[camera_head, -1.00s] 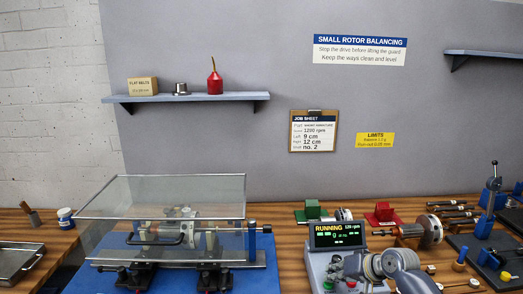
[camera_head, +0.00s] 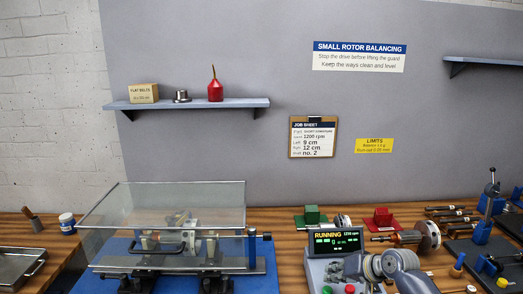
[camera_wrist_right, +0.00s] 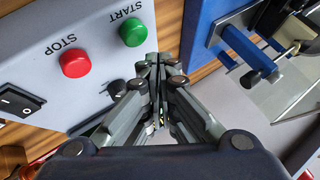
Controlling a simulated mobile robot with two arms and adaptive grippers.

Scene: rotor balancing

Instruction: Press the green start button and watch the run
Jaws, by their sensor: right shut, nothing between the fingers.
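The green START button (camera_head: 327,290) and red STOP button (camera_head: 349,289) are at the bottom edge of the head view, on the control box (camera_head: 313,272). In the right wrist view the green button (camera_wrist_right: 133,32) is unpressed by any finger I can see. My right gripper (camera_wrist_right: 157,62) is shut and empty, its tips just beside the green button on the side away from STOP. In the head view it (camera_head: 372,266) hangs over the box. The display (camera_head: 336,241) reads RUNNING. The clear guard (camera_head: 165,212) is down over the rotor (camera_head: 187,243). My left gripper is out of view.
The blue machine base (camera_head: 262,285) lies left of the control box. A shaft with a disc (camera_head: 430,236) and a stand with a lever (camera_head: 490,195) are at right.

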